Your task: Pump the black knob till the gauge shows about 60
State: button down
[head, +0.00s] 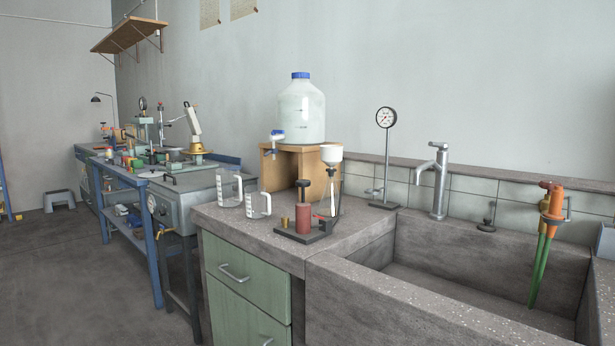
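The black knob (304,184) tops a short rod above a red pump cylinder (303,218). The pump stands on a dark base plate (301,237) near the front edge of the concrete bench. A flask with a white funnel (331,153) stands on or right behind the same base. A round white-faced gauge (386,117) sits on a tall stand at the back of the bench, near the sink. Its face is too small to read. My gripper is not in view.
Two clear beakers (230,188) stand left of the pump. A large bottle with a blue cap (301,110) sits on a wooden stand (290,160) behind it. The sink (470,270) with a grey tap (436,182) lies right.

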aim_at(302, 183)
jog(key=u, duration=1.25)
jog(key=i, duration=0.45)
jog(key=z, duration=1.15)
